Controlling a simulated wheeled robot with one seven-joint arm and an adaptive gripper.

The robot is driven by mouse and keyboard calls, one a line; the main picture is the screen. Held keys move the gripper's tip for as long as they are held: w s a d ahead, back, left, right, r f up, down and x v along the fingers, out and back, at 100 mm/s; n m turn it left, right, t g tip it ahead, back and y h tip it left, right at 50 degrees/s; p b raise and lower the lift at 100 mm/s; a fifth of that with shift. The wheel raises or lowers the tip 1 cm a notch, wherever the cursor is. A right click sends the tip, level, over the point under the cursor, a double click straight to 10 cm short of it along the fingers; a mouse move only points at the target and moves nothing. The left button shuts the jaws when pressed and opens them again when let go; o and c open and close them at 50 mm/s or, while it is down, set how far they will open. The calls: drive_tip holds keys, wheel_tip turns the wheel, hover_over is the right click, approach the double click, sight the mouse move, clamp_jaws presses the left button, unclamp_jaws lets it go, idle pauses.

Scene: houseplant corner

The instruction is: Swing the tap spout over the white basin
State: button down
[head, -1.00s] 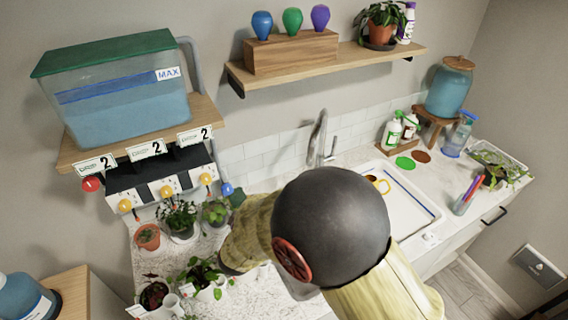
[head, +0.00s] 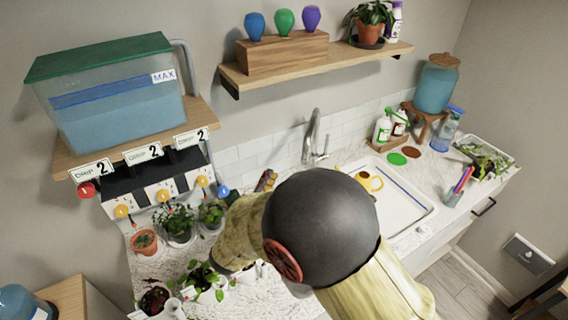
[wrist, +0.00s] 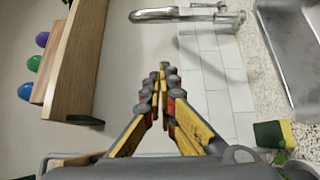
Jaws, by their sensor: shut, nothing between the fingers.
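The chrome tap (head: 312,132) stands at the back of the counter by the tiled wall, with its tall curved spout. It lies across the top of the wrist view (wrist: 188,16). The white basin (head: 416,222) is right of the tap in the head view, its left part hidden by my arm. My gripper (wrist: 163,72) is shut and empty, its fingertips together below the tap in the wrist picture and apart from it. In the head view only a bit of my gripper (head: 266,180) shows past my arm, left of the tap.
A yellow watering can (head: 369,181) is at the white basin. A wooden shelf (head: 330,64) juts from the wall above the tap. Potted plants (head: 176,222) crowd the counter's left. Spray bottles (head: 383,128) stand right of the tap. A grey metal basin (wrist: 292,62) shows in the wrist view.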

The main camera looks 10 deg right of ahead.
drive_tip(key=w+d+b, duration=0.2)
drive_tip(key=w+d, duration=0.5)
drive_tip(key=d, duration=0.1)
drive_tip(key=shift+w+d, duration=0.15)
drive_tip(key=shift+d, duration=0.25)
drive_tip(key=shift+d, duration=0.1)
drive_tip(key=s+d+n+t+y, duration=0.1)
drive_tip(key=s+d, duration=0.1)
drive_tip(key=d, duration=0.8)
drive_tip(key=s+d+y, duration=0.1)
drive_tip(key=s+d, duration=0.2)
drive_tip(key=d, duration=0.7)
drive_tip(key=w+d+n+y+b, duration=0.1)
drive_tip(key=w+d+y+b, duration=0.1)
drive_tip(key=w+d+b, duration=0.2)
drive_tip(key=w+d+n+t+y+b, duration=0.1)
drive_tip(key=w+d+b, duration=0.3)
drive_tip(key=w+d, duration=0.4)
drive_tip(key=d+n+y, duration=0.1)
drive_tip(key=d, duration=0.4)
drive_tip(key=shift+d+n+y+b, duration=0.2)
drive_tip(key=shift+n+y+b, duration=0.1)
drive_tip(key=shift+y+b, duration=0.1)
